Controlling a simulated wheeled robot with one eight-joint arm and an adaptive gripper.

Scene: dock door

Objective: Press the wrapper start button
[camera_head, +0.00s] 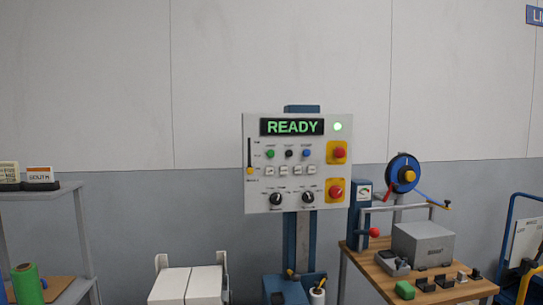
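A pale control panel (252,195) stands upright on a blue post (304,250) in the head view. Its display (292,127) reads READY in green, and a green lamp (337,127) is lit beside it. Below are a green button (270,154), a black button (289,154) and a blue button (306,153) in a row. Their labels are too small to read, so I cannot confirm which one is the start button. My gripper is not in view, and nothing covers the buttons.
Two red mushroom buttons on yellow plates (339,152) are at the panel's right, with several switches and two black knobs (276,199) below. A wooden bench (365,262) with a grey box (422,244) stands right. A shelf (65,192) stands left.

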